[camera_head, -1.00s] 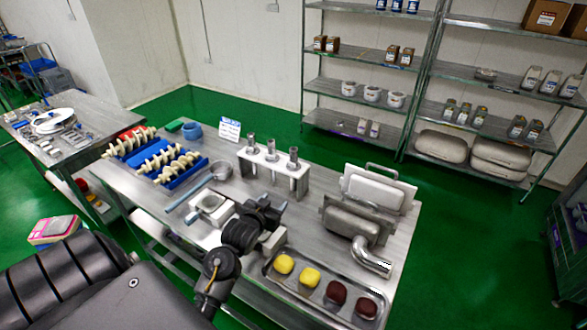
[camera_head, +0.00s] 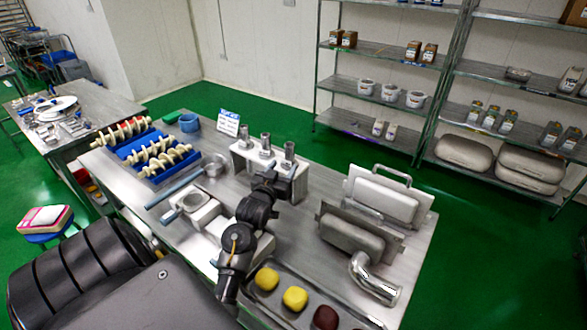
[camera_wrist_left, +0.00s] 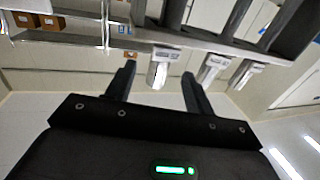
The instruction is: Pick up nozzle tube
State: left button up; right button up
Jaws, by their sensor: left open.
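Three metal nozzle tubes stand upright in a white rack (camera_head: 300,187) at the middle of the table: a left one (camera_head: 243,133), a middle one (camera_head: 265,146) and a right one (camera_head: 289,153). My left gripper (camera_head: 272,175) is open just in front of the rack and hides part of its front. In the left wrist view, the gripper (camera_wrist_left: 159,72) has its two fingers apart, and one nozzle tube (camera_wrist_left: 159,72) appears between their tips. The two others show to the right. I cannot tell the remaining distance. My right gripper is not in view.
A metal tray (camera_head: 348,319) with yellow and dark dough pieces lies at the front. Steel housings (camera_head: 360,240) with a bent pipe stand right.

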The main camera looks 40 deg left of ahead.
aim_at(288, 159)
pick_arm(q)
jog(key=shift+w+a+r, duration=0.15)
jog(key=shift+a+r, duration=0.1)
jog(key=shift+a, duration=0.1)
jog(key=shift+w+a, duration=0.2)
jog(key=shift+w, duration=0.1)
jog(key=shift+w+a+f, duration=0.1)
jog(key=shift+w+f, duration=0.05)
jog(key=shift+w, duration=0.05)
jog(key=shift+w+p, duration=0.25)
jog(key=shift+p, duration=0.15)
jog(key=p+x, duration=0.2)
jog(key=x, duration=0.2)
jog(key=shift+w, duration=0.1)
jog(key=shift+w+f, duration=0.2)
jog(key=shift+w, duration=0.15)
